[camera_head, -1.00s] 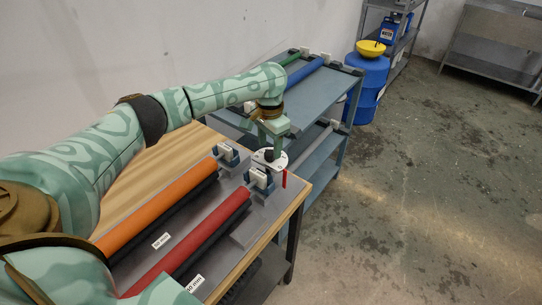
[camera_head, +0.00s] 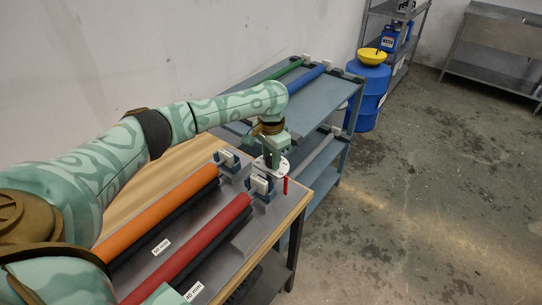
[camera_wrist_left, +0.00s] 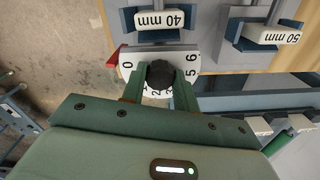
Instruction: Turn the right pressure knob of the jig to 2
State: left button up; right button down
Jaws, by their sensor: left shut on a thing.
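The jig (camera_head: 238,227) lies on the wooden table with an orange roller (camera_head: 160,212) and a red roller (camera_head: 196,250). A white pressure dial (camera_head: 282,172) sits at its far right end, with a red handle (camera_head: 286,185) beside it. My left gripper (camera_head: 273,158) points down over the dial. In the left wrist view the left gripper (camera_wrist_left: 158,84) is shut on the black knob (camera_wrist_left: 159,73), one finger on each side. The dial (camera_wrist_left: 190,66) shows 0 at left and 5 and 6 at right; the numbers between are partly hidden, and the knob's setting cannot be read. My right gripper is out of view.
White clamp blocks marked 40 mm (camera_wrist_left: 164,18) and 50 mm (camera_wrist_left: 270,34) stand close to the dial. A blue-grey shelf cart (camera_head: 310,95) adjoins the table's far end. A blue barrel (camera_head: 368,100) stands behind it. The floor at right is free.

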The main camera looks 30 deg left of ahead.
pick_arm(q)
jog(key=shift+r+m+p, duration=0.2)
jog(key=shift+m+p, duration=0.7)
jog(key=shift+p, duration=1.55)
jog(key=shift+r+m+p, duration=0.15)
jog(key=shift+m+p, duration=0.75)
jog(key=shift+p, duration=1.5)
jog(key=shift+f+m, duration=0.3)
jog(key=shift+m, duration=0.5)
jog(key=m, duration=0.4)
jog(key=shift+m+p, duration=0.3)
jog(key=shift+p, duration=0.1)
jog(key=m, duration=0.3)
jog(key=shift+m, duration=0.3)
jog(key=m, duration=0.4)
jog(key=shift+m, duration=0.3)
jog(key=o, duration=1)
jog(key=shift+r, duration=0.1)
